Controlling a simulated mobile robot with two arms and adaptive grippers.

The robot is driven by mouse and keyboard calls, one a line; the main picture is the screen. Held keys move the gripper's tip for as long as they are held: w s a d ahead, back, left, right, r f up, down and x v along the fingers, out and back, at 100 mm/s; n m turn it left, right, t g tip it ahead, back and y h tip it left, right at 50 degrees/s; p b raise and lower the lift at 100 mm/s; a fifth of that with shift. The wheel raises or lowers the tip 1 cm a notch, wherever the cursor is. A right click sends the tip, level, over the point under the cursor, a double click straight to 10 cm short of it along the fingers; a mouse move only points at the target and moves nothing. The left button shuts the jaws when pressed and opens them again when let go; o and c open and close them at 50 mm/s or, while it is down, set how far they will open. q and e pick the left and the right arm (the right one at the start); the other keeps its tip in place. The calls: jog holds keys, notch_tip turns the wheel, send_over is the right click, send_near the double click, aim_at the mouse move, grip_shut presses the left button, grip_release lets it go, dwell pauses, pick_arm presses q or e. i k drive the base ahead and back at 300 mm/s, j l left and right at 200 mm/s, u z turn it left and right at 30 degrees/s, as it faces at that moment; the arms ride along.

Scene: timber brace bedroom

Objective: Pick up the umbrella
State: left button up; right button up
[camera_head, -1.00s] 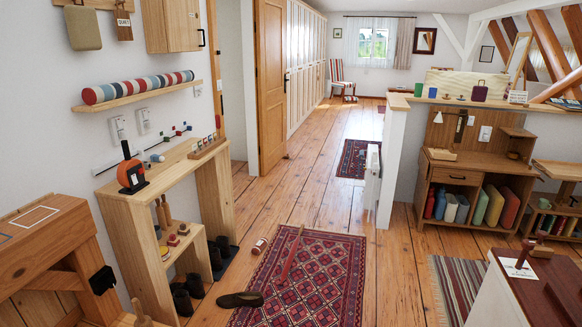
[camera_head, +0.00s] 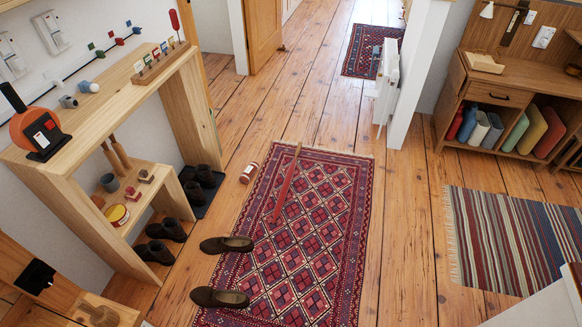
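A closed red umbrella (camera_head: 286,187) lies on the patterned red rug (camera_head: 330,260), near its upper left part. It is long and thin, with one end pointing toward the far edge of the rug and the other toward me. Nothing covers it. Neither of my grippers shows in this view.
Two brown shoes (camera_head: 227,244) lie at the rug's left edge, and a small red-and-white can (camera_head: 249,172) lies on the floor beside it. A wooden console (camera_head: 130,105) stands left. A striped rug (camera_head: 510,240) lies right, with bare floor (camera_head: 410,230) between the rugs.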

aim_at(287, 181)
jog(key=i, duration=0.15)
jog(key=i+l+u, duration=0.15)
jog(key=u, duration=0.35)
jog(key=i+l+u, duration=0.15)
jog(key=u, duration=0.3)
jog(key=i+l+u, duration=0.1)
jog(key=l, duration=0.45)
jog(key=i+l+u, duration=0.15)
jog(key=l, duration=0.4)
jog(key=i+l+u, duration=0.1)
jog(key=l, duration=0.5)
jog(key=i+l+u, duration=0.1)
jog(key=l, duration=0.5)
jog(key=i+l+u, duration=0.15)
jog(key=l, duration=0.45)
